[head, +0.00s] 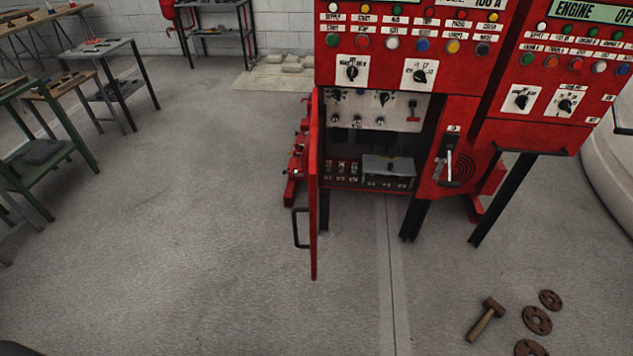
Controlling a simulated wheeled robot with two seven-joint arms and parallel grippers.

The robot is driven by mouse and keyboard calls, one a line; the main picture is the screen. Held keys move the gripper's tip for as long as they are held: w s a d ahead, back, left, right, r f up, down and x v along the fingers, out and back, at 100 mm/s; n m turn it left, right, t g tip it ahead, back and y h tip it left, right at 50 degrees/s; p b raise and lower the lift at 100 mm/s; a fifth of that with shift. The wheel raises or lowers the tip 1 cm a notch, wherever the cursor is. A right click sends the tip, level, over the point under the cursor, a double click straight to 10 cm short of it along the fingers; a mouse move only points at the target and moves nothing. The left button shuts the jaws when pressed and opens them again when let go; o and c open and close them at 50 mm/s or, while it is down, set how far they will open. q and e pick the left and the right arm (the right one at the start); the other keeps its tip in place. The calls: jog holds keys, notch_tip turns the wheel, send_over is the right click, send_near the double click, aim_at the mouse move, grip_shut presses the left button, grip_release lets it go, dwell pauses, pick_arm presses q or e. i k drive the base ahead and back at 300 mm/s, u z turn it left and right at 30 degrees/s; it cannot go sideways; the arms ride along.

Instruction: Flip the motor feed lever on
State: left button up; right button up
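The red pump control cabinet (400,50) stands at the upper middle right. Its lower compartment (375,140) is open, with the red door (314,190) swung out toward me, seen nearly edge-on. A lever with a pale handle (449,160) sits on the red panel right of the compartment. A small dark and red switch (412,110) is on the white plate inside. Which of these is the motor feed lever I cannot tell for certain; no label is readable. Neither of my grippers is in view.
The black door handle (299,228) sticks out to the left. A second red panel (560,90) reads "ENGINE OFF". A hammer (486,320) and rusty flanges (537,320) lie on the floor at lower right. Workbenches (45,150) stand at left. The middle floor is clear.

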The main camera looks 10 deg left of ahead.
aim_at(413, 116)
jog(key=k, duration=0.4)
jog(key=u, duration=1.65)
jog(key=i, duration=1.15)
jog(key=z, duration=2)
